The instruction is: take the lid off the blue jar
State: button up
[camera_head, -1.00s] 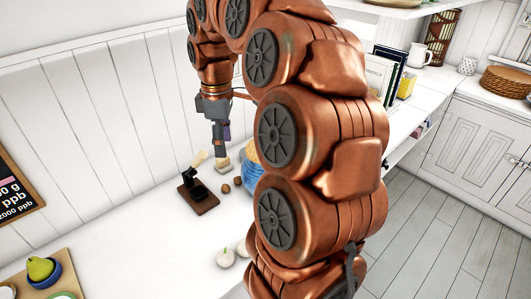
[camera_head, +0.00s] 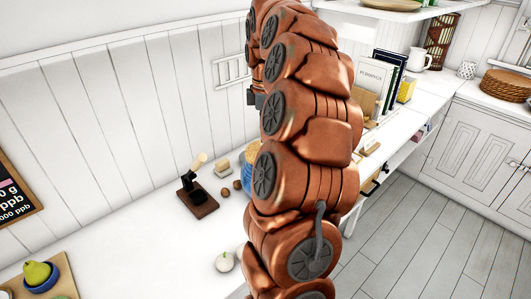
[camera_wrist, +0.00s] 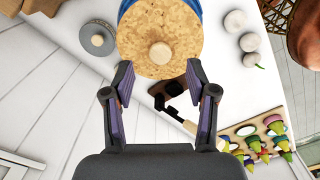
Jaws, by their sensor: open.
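The blue jar (camera_head: 247,179) stands on the white counter, mostly hidden behind my arm in the head view. Its cork lid (camera_head: 251,157) is on top of it. In the wrist view the round tan lid (camera_wrist: 135,35), with a pale knob (camera_wrist: 160,53) at its middle, covers the jar, and only a blue edge (camera_wrist: 198,8) of the jar shows. My gripper (camera_wrist: 159,67) is open and empty. Its two fingertips lie either side of the knob in the picture, seemingly above the lid. I cannot tell the height between them.
A white bulb (camera_head: 225,262) lies in front. A grey knobbed disc (camera_wrist: 97,38) shows in the wrist view. Books (camera_head: 367,80) stand to the right.

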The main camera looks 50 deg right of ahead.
jog(key=shift+f+p, duration=0.8)
jog(key=shift+f, duration=1.75)
grip_shut()
